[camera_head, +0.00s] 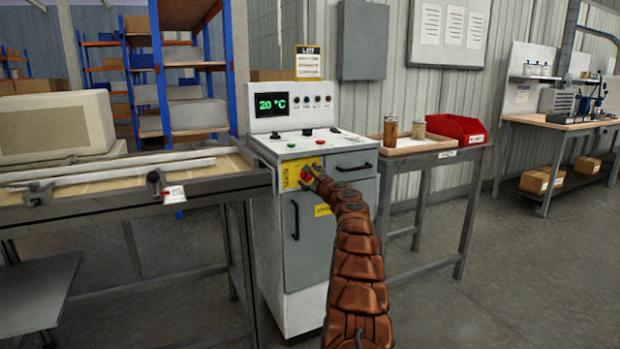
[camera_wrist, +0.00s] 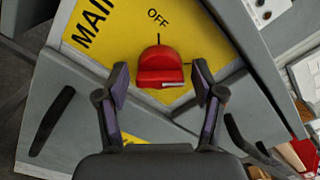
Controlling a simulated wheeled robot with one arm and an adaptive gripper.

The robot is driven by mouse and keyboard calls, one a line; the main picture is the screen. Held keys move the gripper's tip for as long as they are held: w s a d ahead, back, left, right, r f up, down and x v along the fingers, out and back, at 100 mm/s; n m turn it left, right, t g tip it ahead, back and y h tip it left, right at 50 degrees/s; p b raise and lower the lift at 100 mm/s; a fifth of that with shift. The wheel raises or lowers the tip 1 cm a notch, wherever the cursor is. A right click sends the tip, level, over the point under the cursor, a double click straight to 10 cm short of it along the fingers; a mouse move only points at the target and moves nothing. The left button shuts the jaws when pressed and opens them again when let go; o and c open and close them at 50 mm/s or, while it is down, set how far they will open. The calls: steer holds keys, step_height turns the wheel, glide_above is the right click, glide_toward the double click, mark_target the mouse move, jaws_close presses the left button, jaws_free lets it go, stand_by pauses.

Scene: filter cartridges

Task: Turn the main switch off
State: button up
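The red main switch (camera_wrist: 160,66) sits on a yellow plate (camera_wrist: 200,38) marked "MAIN" and "OFF" in the wrist view. A short black line stands between the top of the red knob and the word OFF; I cannot tell whether it belongs to knob or plate. My gripper (camera_wrist: 161,84) is open, one finger on each side of the knob, with visible gaps. In the head view the yellow plate (camera_head: 290,174) is on the front of the white and grey cabinet (camera_head: 305,255), and my arm reaches it, partly hiding the red switch (camera_head: 306,177).
The cabinet top carries a green-lit display (camera_head: 271,105) reading 20 °C and several buttons. A workbench (camera_head: 130,199) stands close on the left. A side table (camera_head: 430,150) with bottles and a red bin (camera_head: 457,128) stands on the right. Floor at right is clear.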

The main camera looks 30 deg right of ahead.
steer(key=c, duration=0.9)
